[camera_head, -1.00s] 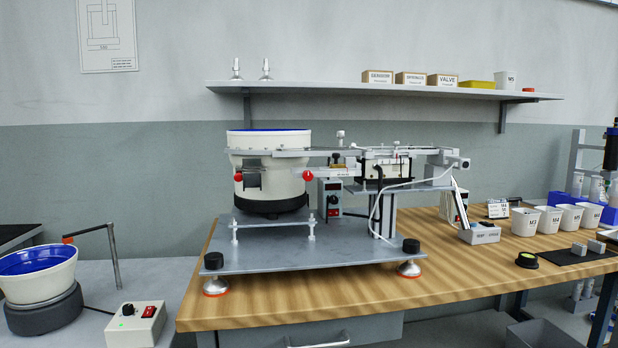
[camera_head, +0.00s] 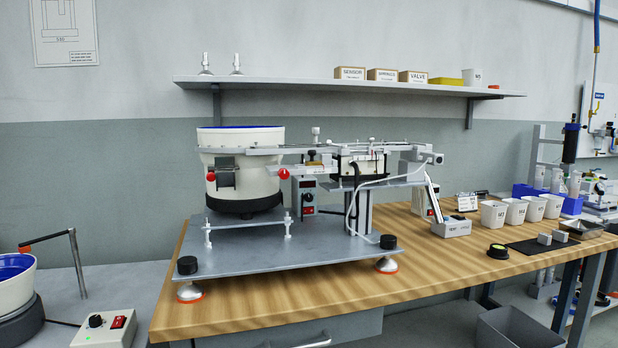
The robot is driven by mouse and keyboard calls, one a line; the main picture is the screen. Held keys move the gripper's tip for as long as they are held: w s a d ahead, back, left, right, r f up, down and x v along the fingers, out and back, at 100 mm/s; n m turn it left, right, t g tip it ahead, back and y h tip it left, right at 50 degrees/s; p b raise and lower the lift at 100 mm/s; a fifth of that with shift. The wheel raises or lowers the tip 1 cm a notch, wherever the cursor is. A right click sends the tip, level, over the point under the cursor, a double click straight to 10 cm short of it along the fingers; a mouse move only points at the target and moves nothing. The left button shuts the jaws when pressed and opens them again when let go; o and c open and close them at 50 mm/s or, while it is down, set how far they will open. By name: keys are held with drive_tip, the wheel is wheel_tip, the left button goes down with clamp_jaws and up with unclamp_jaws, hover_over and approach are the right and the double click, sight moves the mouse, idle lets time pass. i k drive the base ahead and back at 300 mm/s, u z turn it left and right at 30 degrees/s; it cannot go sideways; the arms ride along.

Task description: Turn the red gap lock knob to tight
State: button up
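Two small red knobs show on the feeder machine on the wooden bench. One red knob (camera_head: 211,176) is at the left front of the white bowl feeder (camera_head: 241,156). The other red knob (camera_head: 284,174) is at the right of the bowl, under the metal rail (camera_head: 290,149). I cannot tell which one is the gap lock knob, and no tight marking is readable at this size. My gripper is not in view.
The machine stands on a grey base plate (camera_head: 270,248) with black knobs at its front corners. White cups (camera_head: 493,214) and a small grey box (camera_head: 452,228) are on the right of the bench. A shelf (camera_head: 350,88) is above. A grey bin (camera_head: 515,332) stands low at right.

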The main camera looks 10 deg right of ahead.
sight(283, 173)
drive_tip(key=k, duration=0.45)
drive_tip(key=u, duration=0.7)
